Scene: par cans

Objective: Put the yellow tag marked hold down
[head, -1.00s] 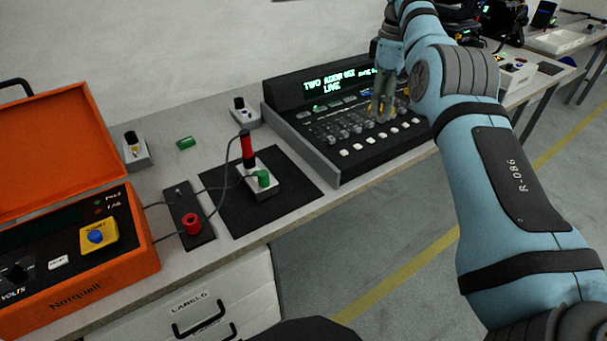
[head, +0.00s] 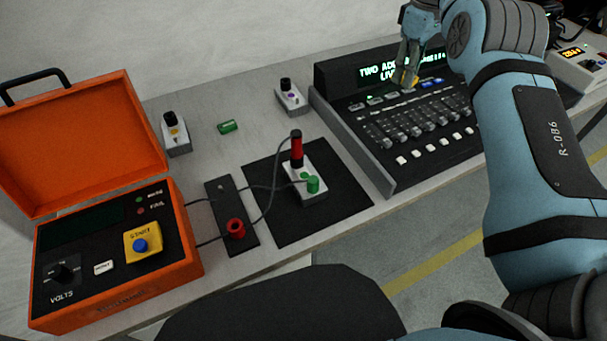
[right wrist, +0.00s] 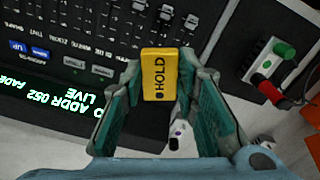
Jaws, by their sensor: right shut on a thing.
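My right gripper (head: 406,76) is over the far part of the black lighting console (head: 388,177), near its lit display. In the right wrist view its two fingers (right wrist: 165,92) are closed on the yellow tag (right wrist: 159,74), which reads HOLD in dark letters with a small mark. The display (head: 378,72) reads "TWO ADD..." and "LIVE", partly hidden by the gripper. My left gripper is not in view.
An orange tester case (head: 182,262) with open lid stands at left. A small block with red and green plugs (head: 305,190) sits on a black mat (head: 345,200). A green piece (head: 228,127) and two small grey switch boxes (head: 175,135) (head: 290,97) stand behind.

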